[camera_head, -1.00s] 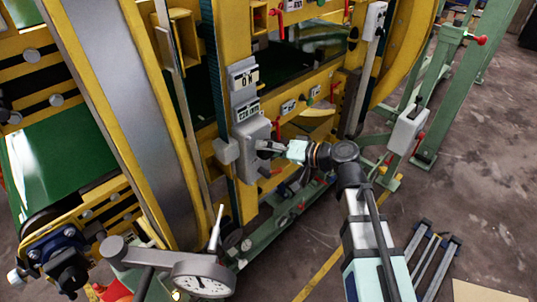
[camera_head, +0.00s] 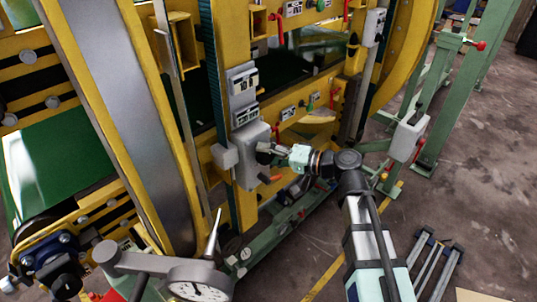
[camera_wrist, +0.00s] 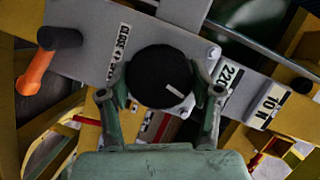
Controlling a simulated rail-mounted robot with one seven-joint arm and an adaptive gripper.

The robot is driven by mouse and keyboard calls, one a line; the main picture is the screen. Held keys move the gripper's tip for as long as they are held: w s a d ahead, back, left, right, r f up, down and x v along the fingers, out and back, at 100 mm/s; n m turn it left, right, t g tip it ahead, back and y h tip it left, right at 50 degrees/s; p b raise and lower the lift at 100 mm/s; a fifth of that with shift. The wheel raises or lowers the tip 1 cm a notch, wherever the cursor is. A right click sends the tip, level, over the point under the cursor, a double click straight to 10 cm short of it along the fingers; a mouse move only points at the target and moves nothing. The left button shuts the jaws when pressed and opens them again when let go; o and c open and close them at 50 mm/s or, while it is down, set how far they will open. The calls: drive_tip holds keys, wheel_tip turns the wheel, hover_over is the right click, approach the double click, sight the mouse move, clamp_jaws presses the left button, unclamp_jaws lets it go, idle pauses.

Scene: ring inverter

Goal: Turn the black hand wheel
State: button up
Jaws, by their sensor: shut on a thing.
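The black hand wheel (camera_wrist: 158,77) is a round black disc with a small white mark. It sits on a grey panel (camera_wrist: 85,40) in the wrist view. My gripper (camera_wrist: 158,88) has one finger on each side of the wheel and is shut on it. In the head view my gripper (camera_head: 270,152) reaches from the right to the front of a grey box (camera_head: 247,168) on the yellow machine frame. The wheel is mostly hidden there by the fingers.
An orange-ended lever (camera_wrist: 35,72) sticks out left of the wheel and also shows below the gripper in the head view (camera_head: 271,179). Labels (camera_head: 245,113) are above the box. A dial gauge (camera_head: 200,286) stands in front. A green post (camera_head: 440,95) is at right.

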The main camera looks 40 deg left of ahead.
drive_tip(key=o, duration=1.1)
drive_tip(key=shift+a, duration=0.1)
drive_tip(key=shift+o, duration=0.2)
drive_tip(key=v, duration=1.2)
drive_tip(key=shift+w, duration=0.1)
